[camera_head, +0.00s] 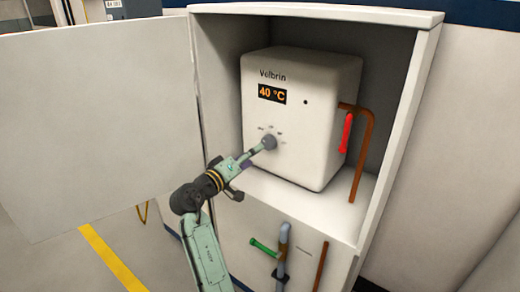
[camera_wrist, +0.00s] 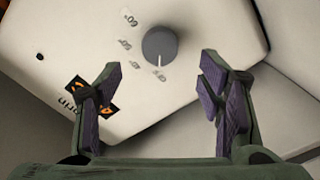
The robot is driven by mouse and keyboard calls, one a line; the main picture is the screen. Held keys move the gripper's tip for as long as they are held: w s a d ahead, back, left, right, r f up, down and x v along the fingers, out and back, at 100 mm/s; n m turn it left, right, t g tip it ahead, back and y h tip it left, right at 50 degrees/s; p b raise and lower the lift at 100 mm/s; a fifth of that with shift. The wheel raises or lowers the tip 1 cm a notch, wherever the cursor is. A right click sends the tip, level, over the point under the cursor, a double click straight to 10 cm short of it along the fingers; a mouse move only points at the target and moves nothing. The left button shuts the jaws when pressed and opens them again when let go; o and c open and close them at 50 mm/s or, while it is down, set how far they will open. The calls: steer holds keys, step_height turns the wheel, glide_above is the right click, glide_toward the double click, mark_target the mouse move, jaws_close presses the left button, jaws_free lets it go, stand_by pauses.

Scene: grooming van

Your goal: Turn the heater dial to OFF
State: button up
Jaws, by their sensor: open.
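The white heater (camera_head: 318,120) stands in an open cabinet, with an orange "40 °C" display (camera_head: 272,94). Its round grey dial (camera_head: 269,142) sits low on the front face, with small labels around it. In the wrist view the dial (camera_wrist: 160,44) lies ahead of my gripper (camera_wrist: 160,88), beyond the fingertips and roughly centred between them. A small light mark shows at the dial's lower edge; the lowest label is too small to read. My gripper is open and empty. In the head view my gripper (camera_head: 252,156) is close to the dial and partly overlaps its surroundings.
The cabinet door (camera_head: 95,120) stands open at the left. A red-handled valve (camera_head: 347,132) and copper pipe (camera_head: 366,150) are on the heater's right side. A green-handled valve (camera_head: 265,248) and pipes are below the shelf.

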steer(key=v, duration=0.5)
